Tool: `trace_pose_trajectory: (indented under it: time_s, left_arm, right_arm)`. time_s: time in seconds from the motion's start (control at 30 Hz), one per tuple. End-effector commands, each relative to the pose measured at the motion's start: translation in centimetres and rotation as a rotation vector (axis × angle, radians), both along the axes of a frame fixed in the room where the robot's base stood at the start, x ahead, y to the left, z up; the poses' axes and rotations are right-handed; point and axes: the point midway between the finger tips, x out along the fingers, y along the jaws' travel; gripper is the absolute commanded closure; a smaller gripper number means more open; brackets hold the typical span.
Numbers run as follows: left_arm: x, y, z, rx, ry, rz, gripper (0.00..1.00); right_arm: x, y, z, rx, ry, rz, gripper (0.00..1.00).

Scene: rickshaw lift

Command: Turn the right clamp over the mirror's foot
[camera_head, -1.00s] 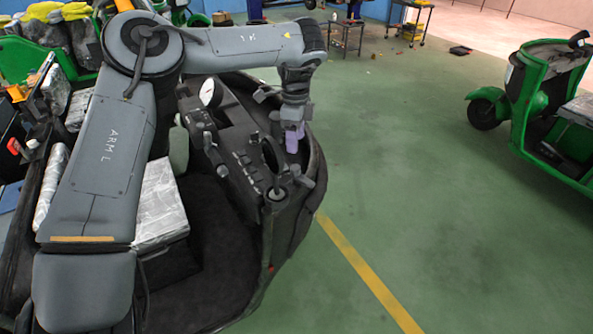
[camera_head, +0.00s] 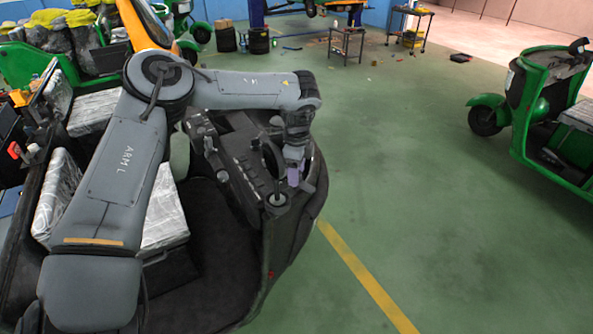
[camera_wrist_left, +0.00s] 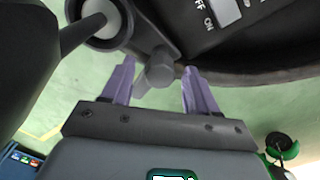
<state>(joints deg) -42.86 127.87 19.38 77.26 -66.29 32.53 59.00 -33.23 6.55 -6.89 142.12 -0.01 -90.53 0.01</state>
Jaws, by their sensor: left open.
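My left gripper (camera_head: 294,178) hangs over the right side of the black dashboard. The knob sits at the end of a grey lever, which looks like the right clamp. I cannot tell whether a finger touches it. The lever runs up-left to a dark round ring with a pale centre (camera_wrist_left: 96,22), possibly the mirror's foot. A large dark shape (camera_wrist_left: 25,75), perhaps the mirror, fills the left edge. My right gripper is out of view.
The dashboard (camera_wrist_left: 270,35) carries switches marked OFF and ON. In the head view a round knob (camera_head: 277,198) stands left of the gripper. Foil-wrapped seats (camera_head: 163,220) lie under my left arm. Green floor (camera_head: 430,200) is clear to the right, before another green rickshaw (camera_head: 540,115).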

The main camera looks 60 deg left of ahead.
Motion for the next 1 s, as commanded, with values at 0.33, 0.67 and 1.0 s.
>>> trace_pose_trajectory:
  time_s: [0.33, 0.67, 1.0]
  left_arm:
    - [-0.01, 0.0, 0.0, -0.001, 0.001, 0.0, 0.7]
    - [-0.01, 0.0, 0.03, -0.001, 0.001, -0.005, 0.97]
    - [-0.01, 0.01, 0.09, -0.001, 0.001, -0.129, 0.97]
  right_arm:
    - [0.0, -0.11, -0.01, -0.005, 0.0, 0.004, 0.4]
    - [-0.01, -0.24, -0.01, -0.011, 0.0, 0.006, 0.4]
    - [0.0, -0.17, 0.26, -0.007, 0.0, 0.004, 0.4]
